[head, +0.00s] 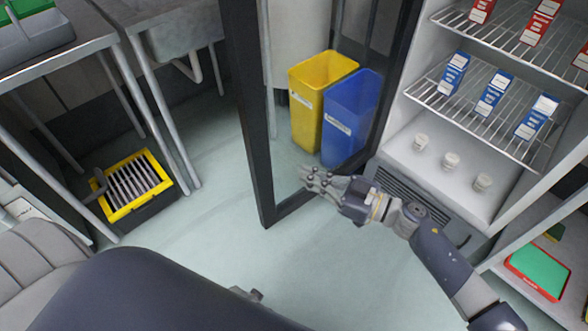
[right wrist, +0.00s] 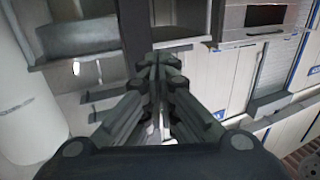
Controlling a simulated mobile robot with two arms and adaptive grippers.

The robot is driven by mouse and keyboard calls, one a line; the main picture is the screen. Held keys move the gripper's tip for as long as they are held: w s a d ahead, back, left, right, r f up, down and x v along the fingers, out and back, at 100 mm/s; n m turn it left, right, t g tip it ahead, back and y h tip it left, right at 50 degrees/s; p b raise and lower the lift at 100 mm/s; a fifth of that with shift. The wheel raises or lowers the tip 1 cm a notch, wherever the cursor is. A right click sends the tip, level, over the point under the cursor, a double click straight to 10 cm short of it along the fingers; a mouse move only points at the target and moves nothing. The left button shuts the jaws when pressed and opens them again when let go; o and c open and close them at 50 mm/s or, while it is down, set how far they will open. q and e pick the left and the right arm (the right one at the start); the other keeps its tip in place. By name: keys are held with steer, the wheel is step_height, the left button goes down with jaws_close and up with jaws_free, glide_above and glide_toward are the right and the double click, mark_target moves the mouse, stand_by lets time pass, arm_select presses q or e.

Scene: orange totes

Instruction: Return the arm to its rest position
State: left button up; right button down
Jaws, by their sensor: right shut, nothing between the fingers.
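My right gripper (head: 318,183) is at the end of my right arm, which comes in from the lower right in the head view. It is in front of the lower edge of the open fridge door and left of the fridge base. In the right wrist view the fingers (right wrist: 158,65) are closed together with nothing between them.
The open door's dark frame (head: 250,120) stands left of the gripper. The fridge shelf (head: 470,110) holds several cartons. A yellow bin (head: 308,100) and a blue bin (head: 350,115) stand behind the door. A yellow-rimmed crate (head: 118,212) is at left. Floor (head: 215,215) between is clear.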

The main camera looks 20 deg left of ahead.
steer(key=shift+d, duration=0.45)
steer(key=shift+w, duration=0.1)
